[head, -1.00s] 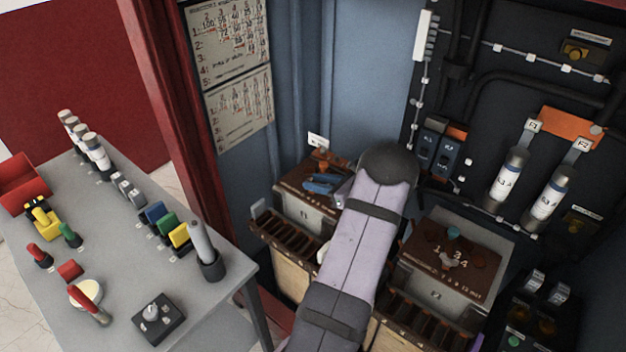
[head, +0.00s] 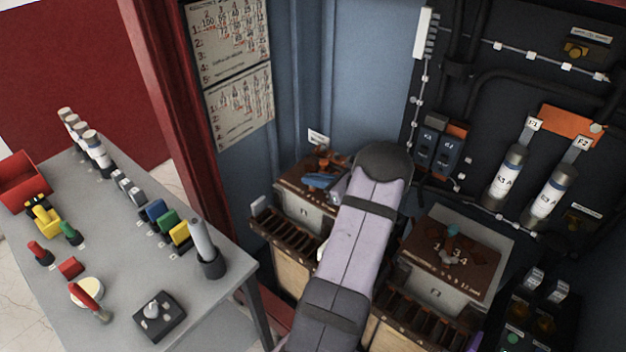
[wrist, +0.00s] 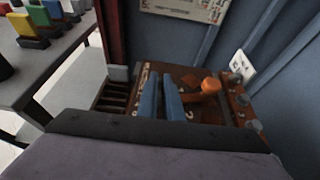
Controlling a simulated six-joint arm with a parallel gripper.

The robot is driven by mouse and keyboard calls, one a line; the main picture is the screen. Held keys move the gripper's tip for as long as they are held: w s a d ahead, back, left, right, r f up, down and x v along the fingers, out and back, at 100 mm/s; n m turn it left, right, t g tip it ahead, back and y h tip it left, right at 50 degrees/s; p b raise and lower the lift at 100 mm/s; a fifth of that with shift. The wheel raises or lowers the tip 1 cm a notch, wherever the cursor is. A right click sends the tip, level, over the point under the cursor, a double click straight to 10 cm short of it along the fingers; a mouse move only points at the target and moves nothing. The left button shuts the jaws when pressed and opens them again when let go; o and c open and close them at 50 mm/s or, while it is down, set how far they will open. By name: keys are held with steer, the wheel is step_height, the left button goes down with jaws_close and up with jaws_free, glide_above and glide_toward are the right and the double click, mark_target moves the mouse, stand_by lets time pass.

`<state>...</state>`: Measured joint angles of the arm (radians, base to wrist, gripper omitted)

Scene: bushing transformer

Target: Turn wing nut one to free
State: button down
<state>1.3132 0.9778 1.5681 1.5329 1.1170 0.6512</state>
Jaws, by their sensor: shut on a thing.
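My gripper (wrist: 162,98) has two blue fingers. They are close together, low over the brown terminal board (wrist: 185,75) of the left transformer. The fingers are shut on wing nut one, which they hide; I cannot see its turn. In the head view my gripper (head: 319,181) shows as a small blue shape over the same left board (head: 290,176), partly behind my arm. An orange knob-like part (wrist: 209,88) stands just right of the fingers in the wrist view.
Grey round fasteners (wrist: 256,125) line the board's right edge, near a blue wall with a white label (wrist: 242,66). A slotted brown rack (head: 280,242) lies in front. A second transformer's brown board (head: 450,250) is right of my arm. The grey bench (head: 130,250) is left.

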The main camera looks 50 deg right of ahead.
steer(key=shift+f+n+y+b, duration=0.15)
steer(key=shift+n+y+b, duration=0.15)
steer(key=shift+n+y, duration=0.1)
steer(key=shift+f+n+g+y+b, duration=0.15)
steer(key=shift+n+g+y+b, duration=0.15)
steer(key=shift+n+y+b, duration=0.8)
steer(key=n+g+y+b, duration=0.1)
steer(key=n+y+b, duration=0.1)
steer(key=shift+y+b, duration=0.3)
steer(key=shift+n+g+y+b, duration=0.3)
steer(key=shift+n+y+b, duration=0.2)
steer(key=shift+y+b, duration=0.1)
steer(key=c, duration=1.9)
jaws_free()
steer(key=shift+r, duration=0.2)
steer(key=shift+r, duration=0.1)
step_height(320, 180, up, 10)
steer(key=shift+f+b, duration=0.1)
steer(key=shift+b, duration=0.3)
